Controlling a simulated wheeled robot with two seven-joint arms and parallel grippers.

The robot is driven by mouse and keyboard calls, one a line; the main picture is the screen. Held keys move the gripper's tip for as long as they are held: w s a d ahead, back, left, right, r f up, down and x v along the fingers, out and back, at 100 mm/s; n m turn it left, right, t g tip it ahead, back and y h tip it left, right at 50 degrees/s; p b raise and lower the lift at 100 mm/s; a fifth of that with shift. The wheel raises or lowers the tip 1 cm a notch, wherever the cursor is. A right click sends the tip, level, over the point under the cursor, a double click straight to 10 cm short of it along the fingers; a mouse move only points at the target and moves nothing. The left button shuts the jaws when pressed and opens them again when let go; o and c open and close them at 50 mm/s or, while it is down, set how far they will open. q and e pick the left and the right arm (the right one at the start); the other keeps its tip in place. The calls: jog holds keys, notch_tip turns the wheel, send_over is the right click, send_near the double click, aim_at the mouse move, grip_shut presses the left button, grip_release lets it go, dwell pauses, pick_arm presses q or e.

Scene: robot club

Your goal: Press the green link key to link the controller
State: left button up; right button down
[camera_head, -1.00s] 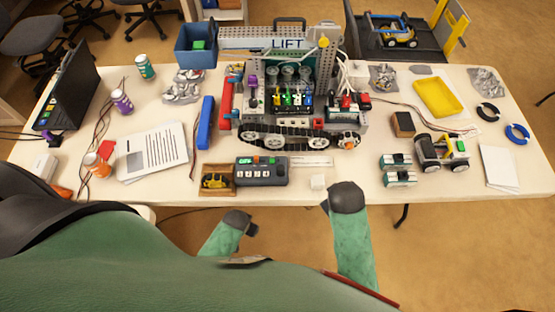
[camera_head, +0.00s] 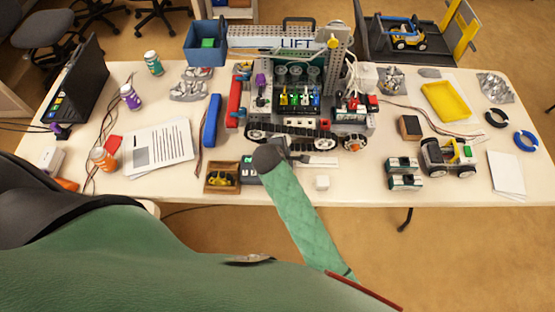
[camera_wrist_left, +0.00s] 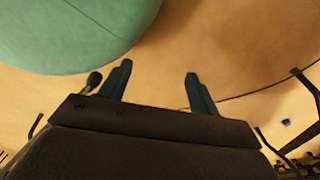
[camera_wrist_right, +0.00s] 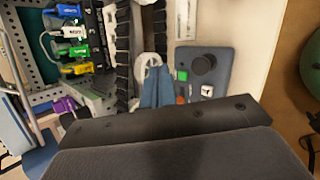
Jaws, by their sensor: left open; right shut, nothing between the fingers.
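The controller (camera_head: 249,180) is a dark grey box at the table's front edge in the head view, mostly hidden under my right wrist. The right wrist view shows its face (camera_wrist_right: 219,74) with the green link key (camera_wrist_right: 181,76), a black knob, an orange key and a white key. My right gripper (camera_wrist_right: 156,70) is shut and empty. In that view its fingertips appear just left of the green key; I cannot tell their height above it. My left gripper (camera_wrist_left: 155,82) is open and empty over the floor. The head view does not show it.
A tracked lift machine (camera_head: 310,125) stands behind the controller. A blue bar (camera_head: 211,121) and printed paper (camera_head: 160,147) lie farther left.

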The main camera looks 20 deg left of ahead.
pick_arm(q)
jog(key=s+a+f, duration=0.1)
jog(key=s+f, duration=0.2)
jog(key=s, duration=0.4)
jog(key=shift+s+a+f, duration=0.15)
jog(key=shift+a+f, duration=0.1)
pick_arm(e)
jog(key=a+n, duration=0.1)
jog(key=w+a+n, duration=0.1)
jog(key=a+n+t, duration=0.1)
jog(key=a, duration=0.1)
jog(key=shift+w+a+r, duration=0.1)
jog(key=shift+w+r, duration=0.2)
jog(key=shift+w, duration=0.1)
jog(key=shift+f, duration=0.1)
notch_tip(320, 180, down, 7)
jog(key=shift+f+b, duration=0.45)
jog(key=shift+f, duration=0.3)
pick_arm(q)
jog(key=shift+f, duration=0.4)
jog(key=shift+r, duration=0.15)
pick_arm(e)
jog(key=shift+f, duration=0.2)
dwell(0.3)
jog(key=shift+f, duration=0.25)
